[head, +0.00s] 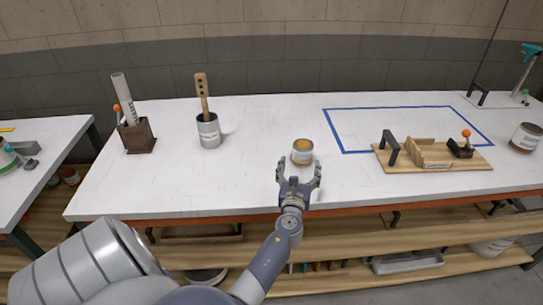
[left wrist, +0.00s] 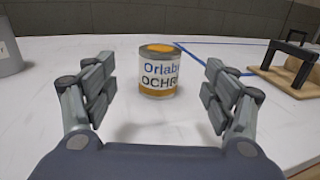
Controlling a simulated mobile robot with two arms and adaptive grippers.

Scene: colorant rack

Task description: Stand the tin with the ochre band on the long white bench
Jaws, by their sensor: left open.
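The tin with the ochre band (head: 302,152) stands upright on the long white bench (head: 260,135), left of a blue taped rectangle. In the left wrist view the tin (left wrist: 159,72) shows an ochre lid top, a white label reading "OCHR" in part, and an ochre band at its base. My left gripper (head: 299,172) is open just in front of the tin. In the left wrist view its fingers (left wrist: 157,92) are spread to either side with the tin beyond and between them, not touching it. My right gripper is not in view.
A metal can with a wooden-handled tool (head: 208,132) and a brown holder with rolls (head: 137,136) stand to the left. A wooden jig board (head: 432,157) and another tin (head: 524,138) are on the right. The blue-taped area (head: 385,125) is empty at the back.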

